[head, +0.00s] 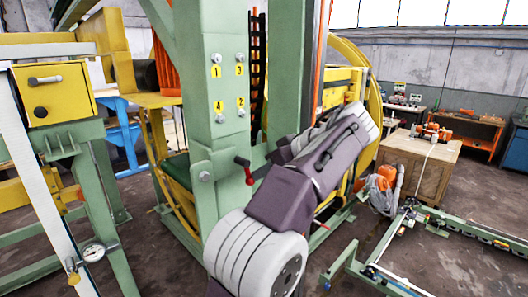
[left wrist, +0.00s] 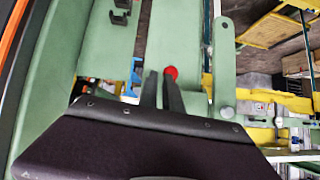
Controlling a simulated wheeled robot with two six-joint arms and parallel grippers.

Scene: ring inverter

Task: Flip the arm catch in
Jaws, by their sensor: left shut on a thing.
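The arm catch (head: 246,171) is a small lever with red ends and a dark shaft, mounted on the green column (head: 212,150). The exact contact is partly hidden by the fingers. My right gripper is not in view.
Four-bolt yellow number labels (head: 227,89) mark the column above the catch. A wooden crate (head: 420,165) stands right, beyond a green floor frame (head: 405,225).

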